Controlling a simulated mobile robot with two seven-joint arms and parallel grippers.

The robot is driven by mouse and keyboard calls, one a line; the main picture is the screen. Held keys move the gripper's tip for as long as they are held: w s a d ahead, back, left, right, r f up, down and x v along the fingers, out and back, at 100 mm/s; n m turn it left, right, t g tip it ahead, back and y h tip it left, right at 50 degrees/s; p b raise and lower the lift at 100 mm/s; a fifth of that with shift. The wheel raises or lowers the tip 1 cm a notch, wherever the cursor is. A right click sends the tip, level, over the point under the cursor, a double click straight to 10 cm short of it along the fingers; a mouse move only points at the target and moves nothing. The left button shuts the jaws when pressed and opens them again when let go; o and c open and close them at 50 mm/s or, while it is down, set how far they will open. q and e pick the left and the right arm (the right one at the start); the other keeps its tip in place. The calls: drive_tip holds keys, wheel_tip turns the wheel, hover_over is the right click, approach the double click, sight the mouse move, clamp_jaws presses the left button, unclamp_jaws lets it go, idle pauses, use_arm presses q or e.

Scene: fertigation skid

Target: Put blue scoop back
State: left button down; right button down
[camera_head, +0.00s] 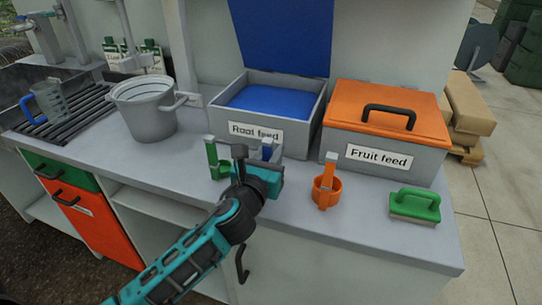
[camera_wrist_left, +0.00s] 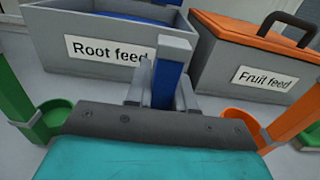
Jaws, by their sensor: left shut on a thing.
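The blue scoop (camera_head: 267,149) is upright in front of the Root feed bin (camera_head: 255,133). Its blue handle with a grey top end (camera_wrist_left: 168,82) stands between my left fingers in the left wrist view. My left gripper (camera_head: 257,158) is shut on this handle. The scoop's cup is hidden behind the gripper, so I cannot tell whether it touches the counter. The Root feed bin is grey, its blue lid (camera_head: 285,35) is raised, and blue feed (camera_head: 272,102) shows inside. My right gripper is not in view.
A green scoop (camera_head: 222,170) stands close left of my gripper and an orange scoop (camera_head: 326,191) to the right. A green brush (camera_head: 415,205) lies near the right end. The Fruit feed bin (camera_head: 385,123) is closed. A grey bucket (camera_head: 148,112) and a jug (camera_head: 48,102) stand left.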

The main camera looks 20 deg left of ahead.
use_arm(q)
drive_tip(key=c, duration=1)
unclamp_jaws()
drive_tip(key=shift+f, duration=0.1)
